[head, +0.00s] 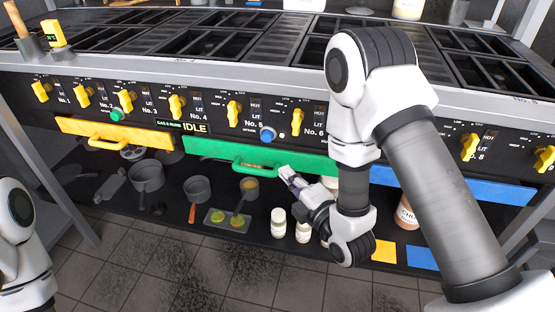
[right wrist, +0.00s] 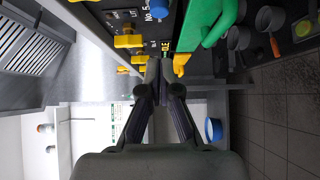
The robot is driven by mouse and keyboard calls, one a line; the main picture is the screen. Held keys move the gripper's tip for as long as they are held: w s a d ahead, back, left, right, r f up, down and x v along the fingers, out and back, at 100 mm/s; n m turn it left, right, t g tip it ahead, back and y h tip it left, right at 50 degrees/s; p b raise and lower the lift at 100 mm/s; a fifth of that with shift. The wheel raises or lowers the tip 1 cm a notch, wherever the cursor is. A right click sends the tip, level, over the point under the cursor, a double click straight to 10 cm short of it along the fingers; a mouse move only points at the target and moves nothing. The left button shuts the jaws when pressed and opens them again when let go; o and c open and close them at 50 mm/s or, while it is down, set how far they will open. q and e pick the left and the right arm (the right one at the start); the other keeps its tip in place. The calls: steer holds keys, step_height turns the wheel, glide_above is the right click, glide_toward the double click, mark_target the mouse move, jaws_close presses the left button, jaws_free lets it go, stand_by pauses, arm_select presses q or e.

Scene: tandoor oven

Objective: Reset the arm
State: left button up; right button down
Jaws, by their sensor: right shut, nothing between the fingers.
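My right arm reaches down in front of the stove in the head view. Its gripper (head: 288,178) points left, in front of the green drawer front (head: 225,152) and its handle. In the right wrist view the two fingers of my right gripper (right wrist: 160,72) meet at their tips, with nothing between them. The green handle (right wrist: 222,22) shows to the right of the fingertips there, but I cannot tell how close it is. Only a white part of my left arm shows at the left edge of the head view; its gripper is out of the picture.
A stove (head: 300,78) with yellow knobs spans the scene. Below are a yellow drawer (head: 75,127), a blue drawer (head: 490,188), and a shelf with pots (head: 146,178), small jars (head: 278,222) and a tray (head: 214,217). The tiled floor in front is clear.

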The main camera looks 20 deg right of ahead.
steer(key=s+d+f+m+g+h, duration=0.1)
steer(key=s+f+m+g, duration=0.3)
steer(key=f, duration=0.6)
steer(key=s+d+f+m+g+h, duration=0.1)
steer(key=s+f+g, duration=0.4)
steer(key=f, duration=0.5)
steer(key=s+d+f+m+g+h, duration=0.1)
steer(key=s+f+m+g, duration=0.3)
steer(key=s+m, duration=0.4)
steer(key=s+d+f+m+g, duration=0.1)
steer(key=s+f+m+g, duration=0.4)
steer(key=s, duration=0.5)
step_height(320, 180, up, 20)
steer(key=m+p, duration=0.2)
steer(key=p, duration=1.8)
steer(key=shift+s+r+m, duration=0.2)
steer(key=shift+s+m, duration=0.05)
steer(key=shift+m, duration=0.05)
